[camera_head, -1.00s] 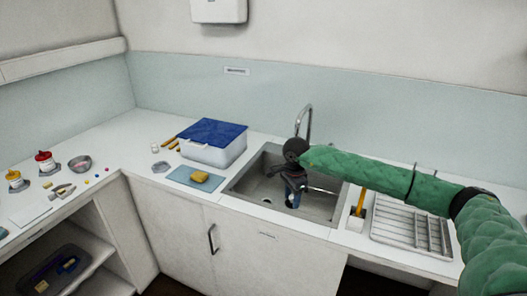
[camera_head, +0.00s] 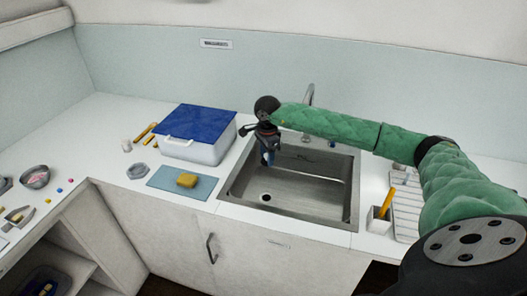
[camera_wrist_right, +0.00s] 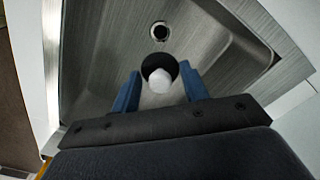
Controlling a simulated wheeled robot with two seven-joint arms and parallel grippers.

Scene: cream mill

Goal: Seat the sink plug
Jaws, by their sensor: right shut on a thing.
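My right gripper (camera_head: 268,160) hangs over the back left part of the steel sink (camera_head: 322,206), pointing down. In the right wrist view its two blue fingers (camera_wrist_right: 160,88) are shut on the sink plug, a dark disc with a pale round knob (camera_wrist_right: 158,80). The plug is too small to make out in the head view. The drain hole (camera_head: 265,197) is open in the basin floor, nearer the front left. In the wrist view the drain hole (camera_wrist_right: 160,31) shows apart from the plug, just above it in the picture. My left gripper is not in view.
A tap (camera_head: 309,97) stands behind the sink. A holder (camera_head: 378,221) and dish rack (camera_head: 406,210) stand to the right.

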